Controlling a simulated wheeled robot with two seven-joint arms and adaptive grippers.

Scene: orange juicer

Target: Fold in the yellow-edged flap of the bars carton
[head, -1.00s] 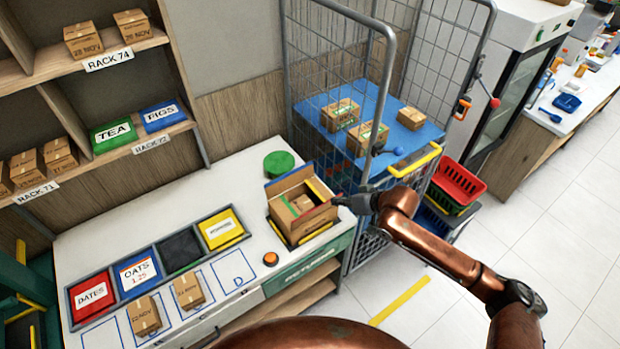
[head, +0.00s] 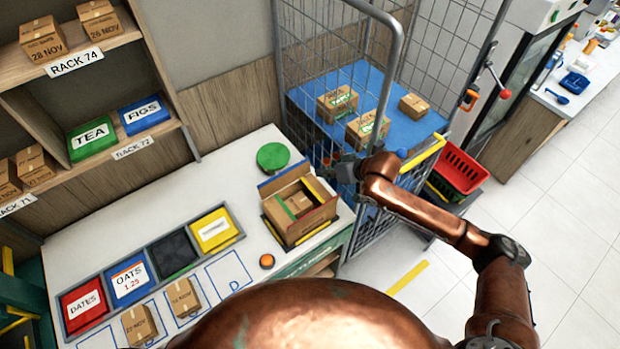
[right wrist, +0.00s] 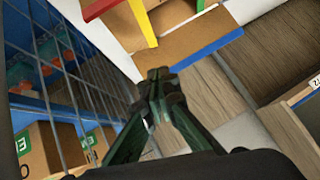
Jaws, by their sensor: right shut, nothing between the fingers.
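The open bars carton (head: 297,231) stands on the white counter. Its yellow-edged flap (head: 320,189) is at the right side and slants up; the yellow edge also shows in the right wrist view (right wrist: 144,24). The blue-edged flap (head: 284,176) stands raised at the back and the red-edged flap (head: 319,214) at the front. The green-edged flap is at the left, apparently inside the opening. My right gripper (head: 344,167) is shut and empty, apart from the carton, off its right back side. Its closed fingertips (right wrist: 158,76) show in the wrist view. My left gripper is not in view.
The wire cage trolley (head: 325,95), with boxes on a blue shelf, stands close behind my right gripper. A green round lid (head: 274,157) lies behind the carton. An orange button (head: 267,261) and a yellow bin (head: 213,230) are to its left.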

